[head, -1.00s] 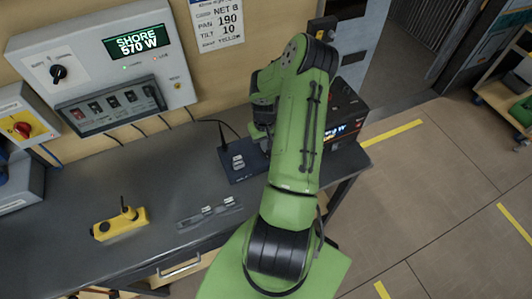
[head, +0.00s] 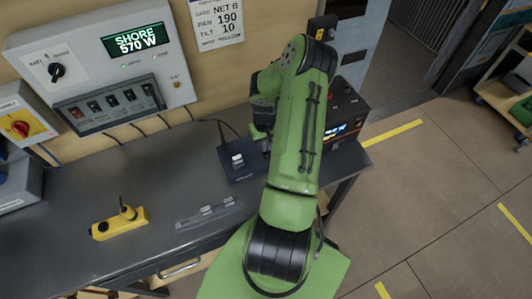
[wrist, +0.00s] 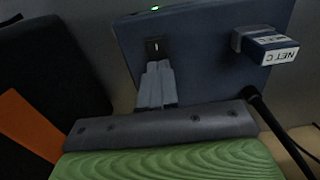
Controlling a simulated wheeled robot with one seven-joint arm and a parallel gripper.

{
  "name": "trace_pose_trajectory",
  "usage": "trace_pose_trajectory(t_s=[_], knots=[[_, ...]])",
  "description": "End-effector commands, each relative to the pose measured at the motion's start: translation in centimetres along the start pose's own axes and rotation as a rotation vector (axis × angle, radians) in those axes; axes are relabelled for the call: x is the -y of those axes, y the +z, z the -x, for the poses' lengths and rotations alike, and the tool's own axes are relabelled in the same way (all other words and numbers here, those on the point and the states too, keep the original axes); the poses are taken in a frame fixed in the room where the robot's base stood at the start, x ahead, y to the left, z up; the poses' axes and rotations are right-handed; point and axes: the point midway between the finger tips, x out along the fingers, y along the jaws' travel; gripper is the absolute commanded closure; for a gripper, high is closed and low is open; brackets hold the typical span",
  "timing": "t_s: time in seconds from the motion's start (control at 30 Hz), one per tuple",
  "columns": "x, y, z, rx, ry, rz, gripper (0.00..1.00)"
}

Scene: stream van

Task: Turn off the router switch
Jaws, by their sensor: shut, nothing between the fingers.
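A dark blue router box (head: 243,175) sits at the right end of the dark bench, partly hidden by my arm. In the wrist view, the router box (wrist: 205,30) fills the upper middle, with a small green light on its top edge. Its small dark switch (wrist: 155,46) is just beyond my gripper. A plug labelled NET C (wrist: 265,47) stands out from the box to the right of the switch. My gripper (wrist: 158,66) is shut and empty, its fingertips just short of the switch in the picture. I cannot tell whether they touch it.
A black unit with a lit display (head: 343,115) stands right of my arm. A black cable (wrist: 275,125) runs beside the router. A yellow device (head: 118,222) and a grey strip (head: 207,213) lie on the bench. A power panel (head: 105,65) is on the wall.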

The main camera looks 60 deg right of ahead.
Motion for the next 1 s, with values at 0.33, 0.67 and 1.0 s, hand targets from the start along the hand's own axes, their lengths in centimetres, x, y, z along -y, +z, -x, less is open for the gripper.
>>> trace_pose_trajectory(t_s=[0.33, 0.67, 1.0], knots=[[0.0, 0.0, -0.6, 0.0, 0.0, 0.0, 1.0], [0.0, 0.0, -1.0, 0.0, 0.0, 0.0, 1.0], [0.0, 0.0, 1.8, 0.0, 0.001, 0.001, 1.0]])
